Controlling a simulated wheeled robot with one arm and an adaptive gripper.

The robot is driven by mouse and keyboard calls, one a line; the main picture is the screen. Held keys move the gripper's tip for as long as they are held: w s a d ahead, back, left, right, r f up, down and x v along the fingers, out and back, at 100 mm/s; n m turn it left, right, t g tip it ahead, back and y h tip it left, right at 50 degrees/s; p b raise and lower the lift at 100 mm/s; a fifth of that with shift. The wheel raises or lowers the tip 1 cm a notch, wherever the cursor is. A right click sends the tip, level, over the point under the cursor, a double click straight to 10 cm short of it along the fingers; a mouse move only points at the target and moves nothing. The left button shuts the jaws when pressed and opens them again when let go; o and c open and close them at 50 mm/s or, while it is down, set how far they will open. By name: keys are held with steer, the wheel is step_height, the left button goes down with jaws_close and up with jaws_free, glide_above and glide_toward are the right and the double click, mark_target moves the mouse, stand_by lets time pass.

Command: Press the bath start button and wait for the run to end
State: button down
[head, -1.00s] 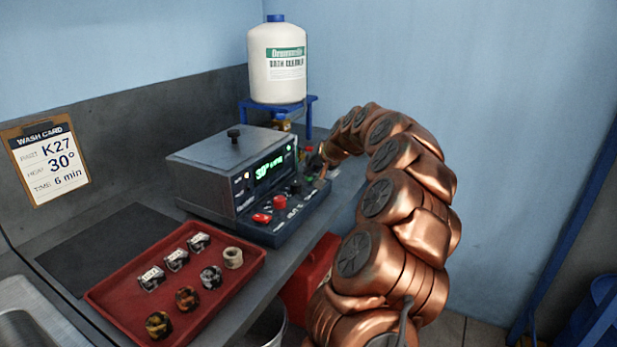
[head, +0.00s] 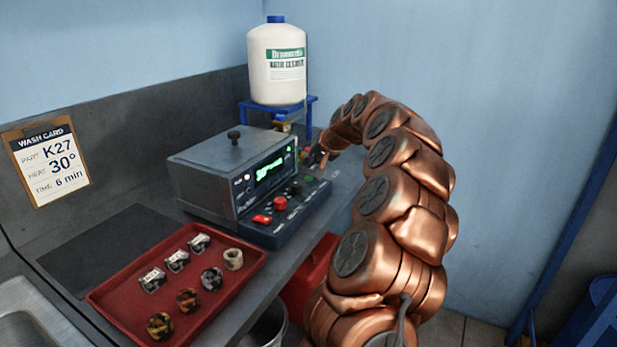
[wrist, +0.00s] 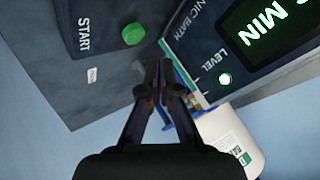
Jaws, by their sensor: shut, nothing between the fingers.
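The bath (head: 210,183) is a grey box with a lid knob and a lit green display (head: 270,170) on the dark bench. A sloped control panel with red and dark controls runs along its front. The wrist view shows the round green start button (wrist: 133,34) beside the word START, and part of the lit display (wrist: 268,25) reading "MIN". My gripper (wrist: 158,66) is shut and empty, its tips close below and right of the green button in that picture, apart from it. In the head view my gripper (head: 317,157) is small at the panel's far right end.
A white cleaner bottle (head: 277,65) stands on a blue stand (head: 313,104) behind the bath. A red tray (head: 112,299) with several small parts lies in front. A wash card (head: 47,165) reading K27, 30°, 6 min leans at the left.

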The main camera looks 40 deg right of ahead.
mark_target(310, 178)
steer(key=shift+r+p, duration=0.45)
steer(key=shift+r, duration=1.25)
